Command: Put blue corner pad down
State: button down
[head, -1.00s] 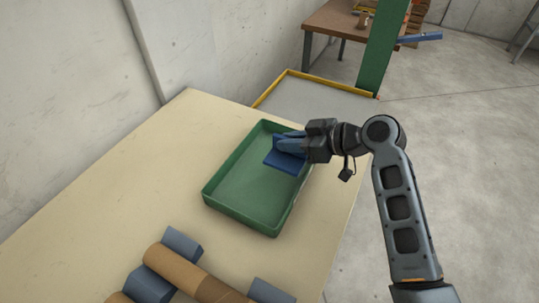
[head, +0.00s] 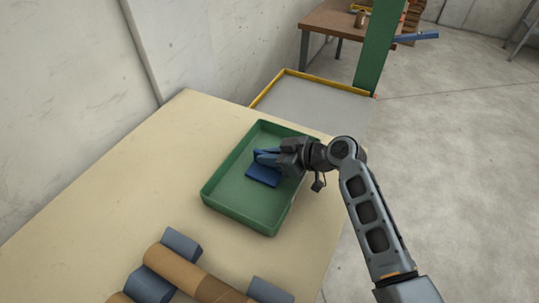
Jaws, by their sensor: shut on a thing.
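The blue corner pad (head: 263,176) is in the head view, inside the green tray (head: 238,217), toward the tray's far right part. My gripper (head: 268,157) reaches in over the tray's right wall and is shut on the pad, at the pad's far side. The pad looks low over the tray floor; I cannot tell whether it touches it. The gripper partly hides the pad's far edge.
The tray stands on a cream table (head: 120,185). Brown rolls (head: 190,272) between blue-grey blocks (head: 181,245) lie at the table's near edge. A yellow-edged grey platform (head: 310,100) and green post (head: 378,55) stand beyond. The tray's near part is empty.

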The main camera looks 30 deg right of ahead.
jog(key=c, duration=1.1)
grip_release()
jog(key=v, duration=1.2)
jog(key=shift+b, duration=0.35)
jog(key=s+f+m+h, duration=0.1)
jog(key=s+f, duration=0.1)
jog(key=s, duration=0.1)
jog(key=s+a+f+m+h, duration=0.1)
jog(key=s+f, duration=0.1)
jog(key=s, duration=0.1)
jog(key=s+f+m+h, duration=0.1)
jog(key=s+f, duration=0.2)
jog(key=shift+a+m+t+h, duration=0.15)
jog(key=shift+m+t+h, duration=0.15)
jog(key=s+a+r+m+t+h, duration=0.1)
jog(key=s+r+m+h, duration=0.15)
jog(key=s, duration=0.75)
jog(key=s+a+r+m+t+h, duration=0.1)
jog(key=s+a+r+h, duration=0.15)
jog(key=s, duration=0.75)
jog(key=s+a+r+t+y, duration=0.1)
jog(key=s+a+r+t, duration=0.1)
jog(key=s+r, duration=0.4)
notch_tip(320, 180, up, 4)
